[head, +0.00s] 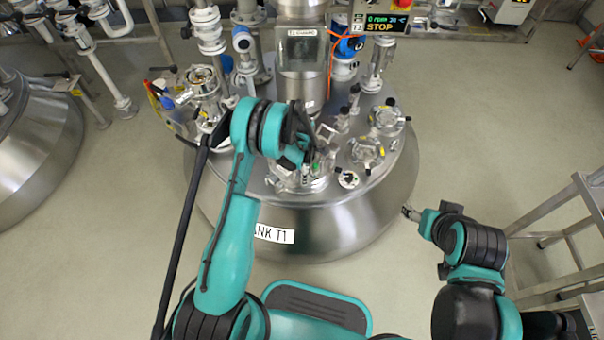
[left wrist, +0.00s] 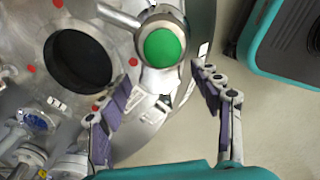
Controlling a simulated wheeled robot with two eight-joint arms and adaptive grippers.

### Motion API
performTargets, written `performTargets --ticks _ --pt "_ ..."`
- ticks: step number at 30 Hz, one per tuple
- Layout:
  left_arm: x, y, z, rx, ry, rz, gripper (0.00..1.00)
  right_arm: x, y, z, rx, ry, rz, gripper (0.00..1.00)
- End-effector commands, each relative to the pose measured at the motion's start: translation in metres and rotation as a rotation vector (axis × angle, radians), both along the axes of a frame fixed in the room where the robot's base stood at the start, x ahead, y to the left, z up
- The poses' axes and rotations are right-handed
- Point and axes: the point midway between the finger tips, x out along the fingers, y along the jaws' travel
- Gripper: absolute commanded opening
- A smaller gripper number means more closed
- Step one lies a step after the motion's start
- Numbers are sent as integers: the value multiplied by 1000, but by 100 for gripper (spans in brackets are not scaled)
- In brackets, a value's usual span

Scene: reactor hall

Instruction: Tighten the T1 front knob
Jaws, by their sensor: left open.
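Tank T1 (head: 325,225) is a round steel vessel with a white label on its front wall. A metal knob with a round green cap (left wrist: 162,47) shows at the top middle of the left wrist view, with a metal bar running from it to the upper left. A small green spot, likely this cap, shows in the head view (head: 317,167) beside my left gripper (head: 310,152). In the left wrist view my left gripper (left wrist: 160,78) is open, its two fingers apart with the knob just beyond and between their tips. My right gripper (head: 408,212) hangs right of the tank, small and unclear.
A dark round opening (left wrist: 80,60) with red dots around it lies left of the knob. Clamped ports (head: 368,152), pipes and a central column crowd the tank lid. A display (head: 382,25) reads STOP. A metal stair frame (head: 560,215) stands at the right; the floor between is clear.

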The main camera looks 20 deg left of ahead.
Motion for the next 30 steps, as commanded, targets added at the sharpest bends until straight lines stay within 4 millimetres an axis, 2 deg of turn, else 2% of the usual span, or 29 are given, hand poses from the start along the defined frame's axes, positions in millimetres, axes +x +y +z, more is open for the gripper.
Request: performTargets --ticks 8,11,14,15,23,30 --pt "0 0 -2 0 0 -1 64 0 0 0 0 0 0 64" --pt "0 0 -2 0 0 -1 43 0 0 0 0 0 0 64" --pt "0 0 -2 0 0 -1 17 0 0 0 0 0 0 64" --pt "0 0 -2 0 0 -1 14 0 0 0 0 0 0 64" --pt "0 0 -2 0 0 -17 14 0 0 -1 0 0 0 64" --pt "0 0 -2 0 -1 -118 14 0 0 -1 0 0 0 64"
